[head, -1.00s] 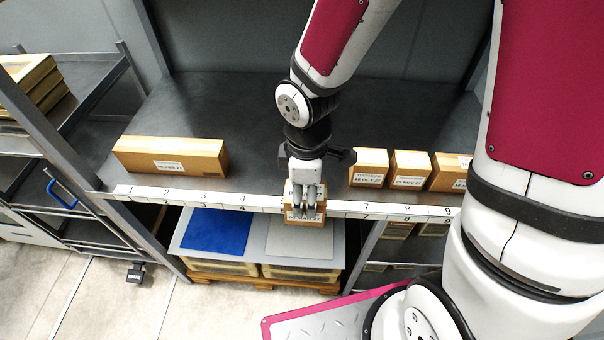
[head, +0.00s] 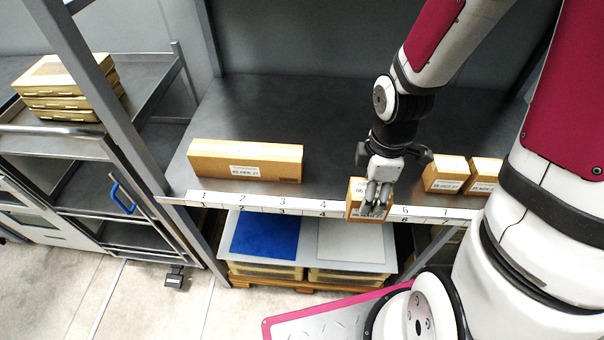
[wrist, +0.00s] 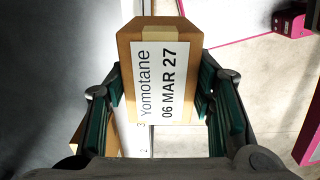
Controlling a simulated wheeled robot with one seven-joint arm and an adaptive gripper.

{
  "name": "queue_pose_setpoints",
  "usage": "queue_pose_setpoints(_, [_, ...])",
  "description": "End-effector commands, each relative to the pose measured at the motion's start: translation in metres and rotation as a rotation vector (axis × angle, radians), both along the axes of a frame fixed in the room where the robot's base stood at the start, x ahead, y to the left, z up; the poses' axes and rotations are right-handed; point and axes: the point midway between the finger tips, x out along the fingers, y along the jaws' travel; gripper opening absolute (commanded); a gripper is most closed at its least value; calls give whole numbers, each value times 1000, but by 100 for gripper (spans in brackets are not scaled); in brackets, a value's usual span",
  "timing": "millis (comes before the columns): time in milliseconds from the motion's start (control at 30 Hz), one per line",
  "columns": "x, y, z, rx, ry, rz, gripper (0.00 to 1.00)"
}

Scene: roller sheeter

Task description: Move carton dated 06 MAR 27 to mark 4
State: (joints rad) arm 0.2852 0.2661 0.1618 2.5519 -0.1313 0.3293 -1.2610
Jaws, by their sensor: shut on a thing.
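The carton dated 06 MAR 27 (wrist: 160,85) faces me in the wrist view, its white label reading "Yomotane". My gripper (head: 376,207) is shut on it, with a finger on each side. In the head view this carton (head: 353,207) is at the shelf's front edge, between the numbers 4 and 6, and covers the number there. I cannot tell if it touches the shelf. Mark 4 (head: 322,208) is on the white number strip, just left of the held carton. No carton stands behind mark 4.
A long carton (head: 245,160) stands behind marks 1 to 3. The dark shelf (head: 290,115) is clear behind. Below are a blue mat (head: 265,235) and a grey mat (head: 350,241).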

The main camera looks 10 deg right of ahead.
Motion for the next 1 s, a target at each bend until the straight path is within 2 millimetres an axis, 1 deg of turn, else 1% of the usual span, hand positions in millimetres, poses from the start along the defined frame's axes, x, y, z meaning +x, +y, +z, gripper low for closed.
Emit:
queue_pose_setpoints(67, [0, -3, 0, 0, -1, -1, 18])
queue_pose_setpoints(133, [5, -4, -2, -1, -3, -1, 18])
queue_pose_setpoints(400, [29, 3, -6, 0, -4, 1, 18])
queue_pose_setpoints(567, [58, 13, -7, 1, 0, 4, 18])
queue_pose_setpoints(900, [130, 33, -13, 1, -1, 3, 18])
queue_pose_setpoints(1000, [144, 37, -14, 1, 0, 2, 18])
